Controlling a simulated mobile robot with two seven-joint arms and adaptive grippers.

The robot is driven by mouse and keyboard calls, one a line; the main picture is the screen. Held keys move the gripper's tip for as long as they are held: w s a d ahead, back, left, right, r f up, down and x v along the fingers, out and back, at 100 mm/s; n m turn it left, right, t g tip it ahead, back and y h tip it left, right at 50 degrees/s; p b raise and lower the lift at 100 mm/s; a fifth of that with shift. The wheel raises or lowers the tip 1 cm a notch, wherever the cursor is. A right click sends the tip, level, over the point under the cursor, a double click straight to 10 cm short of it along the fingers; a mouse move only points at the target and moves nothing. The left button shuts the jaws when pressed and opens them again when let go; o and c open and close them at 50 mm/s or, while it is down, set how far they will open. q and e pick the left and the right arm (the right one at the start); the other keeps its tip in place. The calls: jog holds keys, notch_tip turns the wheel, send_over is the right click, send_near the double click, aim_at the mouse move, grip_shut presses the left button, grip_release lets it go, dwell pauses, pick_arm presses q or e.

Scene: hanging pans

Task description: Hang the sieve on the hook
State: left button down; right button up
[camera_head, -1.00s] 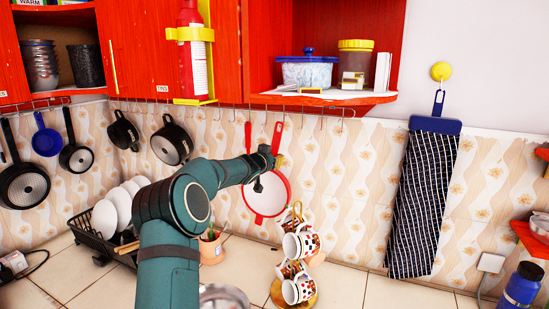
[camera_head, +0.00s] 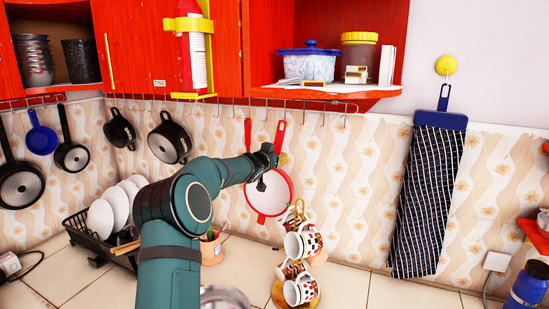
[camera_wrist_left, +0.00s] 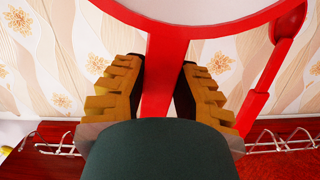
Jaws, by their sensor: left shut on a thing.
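The sieve (camera_head: 268,198) has a red rim, a pale round face and a red handle. It hangs upright in front of the tiled wall, with the handle pointing up. My left gripper (camera_head: 280,160) is shut on the handle, and in the left wrist view the handle (camera_wrist_left: 160,75) runs between the two ribbed fingers (camera_wrist_left: 158,85). The handle's top end is close under the hook rail (camera_head: 232,101). I cannot tell whether it touches a hook. My right gripper is not in view.
A red long-handled utensil (camera_head: 248,135) hangs just left of the sieve; it also shows in the left wrist view (camera_wrist_left: 275,65). Black pans (camera_head: 169,140) hang further left. A stand of patterned mugs (camera_head: 300,243) is below the sieve. The red cupboard (camera_head: 270,45) is above.

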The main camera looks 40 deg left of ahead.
pick_arm(q)
jog(key=c, duration=0.8)
grip_release()
jog(key=shift+o, duration=0.2)
jog(key=shift+s, duration=0.1)
jog(key=v, duration=1.2)
jog(key=shift+f, duration=0.1)
